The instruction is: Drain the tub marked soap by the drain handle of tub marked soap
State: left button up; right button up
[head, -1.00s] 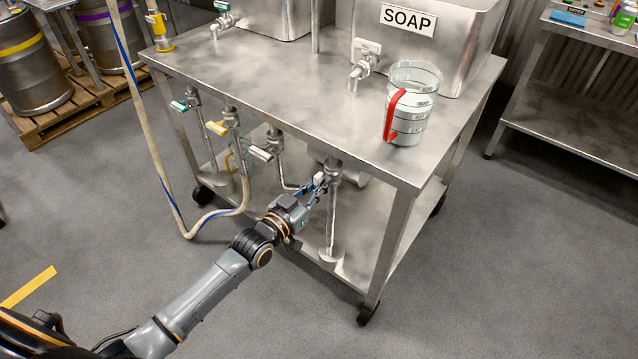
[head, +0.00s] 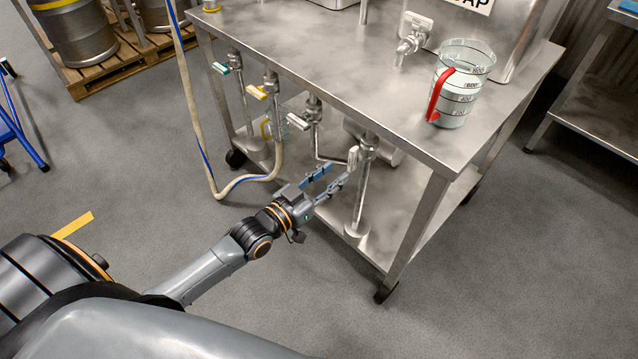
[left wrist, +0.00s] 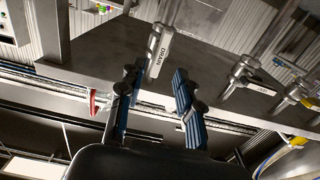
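The steel tub marked soap (head: 517,50) stands on the table at the top right, its sign cut off by the frame. Below the table edge, its drain handle (head: 353,158) is the pale lever on the rightmost drain pipe. It points a different way from the other levers. In the left wrist view the drain handle (left wrist: 159,54), lettered DRAIN, shows just beyond the fingertips. My left gripper (head: 337,174) is open and empty, just left of and below the handle. In the left wrist view its two fingers (left wrist: 156,76) are spread apart. My right gripper is out of view.
A clear jug with a red handle (head: 460,85) stands on the steel table (head: 370,100). Other drain levers (head: 297,121) stick out to the left. A hose (head: 200,140) hangs at the left. The floor before the table is clear.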

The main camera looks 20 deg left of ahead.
pick_arm(q)
jog(key=v, duration=0.4)
jog(key=shift+s, duration=0.1)
jog(key=shift+f, duration=0.1)
dwell(0.3)
